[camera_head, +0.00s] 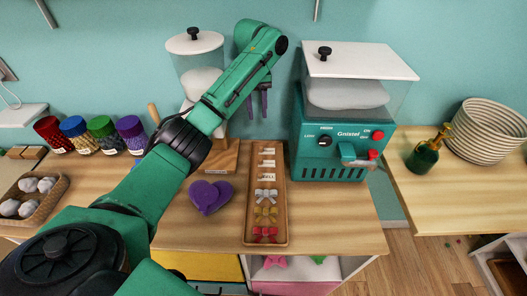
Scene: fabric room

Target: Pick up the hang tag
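My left arm reaches up from the lower left, and its gripper (257,112) hangs high near the back wall. Its two fingers point down with a gap between them, and nothing shows in that gap. A long wooden tray (248,218) lies on the table below and in front of it. Several small pale tags lie in the tray's far half, and the nearest tag (268,177) bears dark lettering. I cannot tell which one is the hang tag. My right gripper is not in view.
A teal machine (328,160) stands right of the tray, and a purple heart-shaped item (209,196) lies left of it. A wooden stand with a white-lidded container (195,42) is behind the arm. Several bead jars (103,130) stand at left. The table's front right is clear.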

